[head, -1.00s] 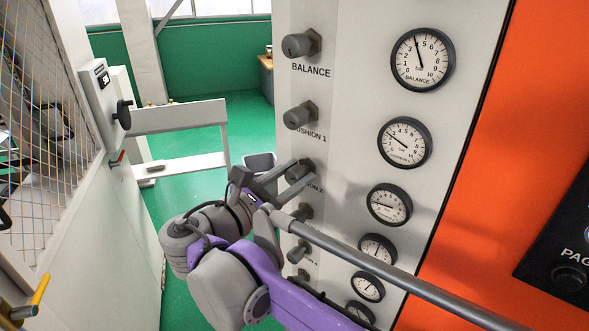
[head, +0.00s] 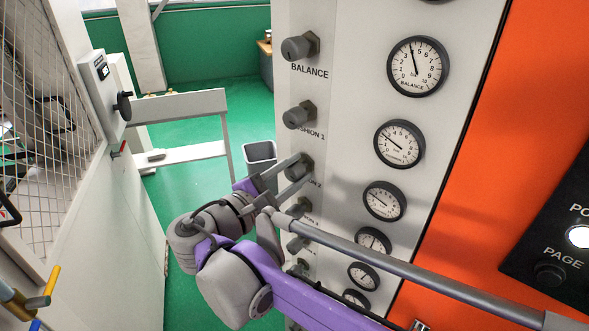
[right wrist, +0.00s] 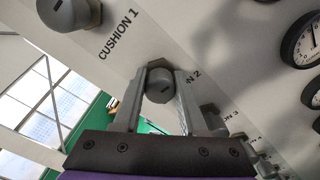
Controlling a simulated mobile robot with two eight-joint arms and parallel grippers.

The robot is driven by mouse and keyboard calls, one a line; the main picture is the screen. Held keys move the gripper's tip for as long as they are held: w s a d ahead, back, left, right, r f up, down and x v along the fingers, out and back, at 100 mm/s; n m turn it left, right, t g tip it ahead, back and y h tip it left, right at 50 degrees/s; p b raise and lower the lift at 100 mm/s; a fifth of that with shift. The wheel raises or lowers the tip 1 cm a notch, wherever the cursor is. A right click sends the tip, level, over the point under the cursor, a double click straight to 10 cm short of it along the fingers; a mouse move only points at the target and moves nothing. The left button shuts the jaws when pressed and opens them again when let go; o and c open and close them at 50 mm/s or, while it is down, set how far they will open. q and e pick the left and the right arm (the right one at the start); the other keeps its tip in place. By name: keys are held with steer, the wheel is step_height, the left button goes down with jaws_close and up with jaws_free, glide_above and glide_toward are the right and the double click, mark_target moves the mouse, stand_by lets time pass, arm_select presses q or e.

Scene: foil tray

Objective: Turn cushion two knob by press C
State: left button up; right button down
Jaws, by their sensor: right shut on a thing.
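The cushion 2 knob (head: 299,166) is a grey knob on the light panel of the press, third from the top, below the cushion 1 knob (head: 298,115). My right gripper (head: 296,175) has its two fingers on either side of it. My left gripper is not in view.
A grey rail (head: 400,266) crosses in front of the panel, close to my right arm. More knobs (head: 298,243) sit close below. The balance knob (head: 299,47) is at the top. A mesh-sided white machine (head: 110,210) stands at the left, with green floor between.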

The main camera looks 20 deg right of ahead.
stand_by(0.4)
steer(key=shift+c, duration=2.3)
jaws_free()
steer(key=shift+a, duration=0.1)
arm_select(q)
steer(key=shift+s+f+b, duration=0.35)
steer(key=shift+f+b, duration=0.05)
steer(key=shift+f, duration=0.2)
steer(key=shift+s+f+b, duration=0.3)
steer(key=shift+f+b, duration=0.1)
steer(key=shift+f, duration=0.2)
arm_select(e)
steer(key=v, duration=1)
steer(key=shift+s+a, duration=0.25)
steer(key=shift+s, duration=0.05)
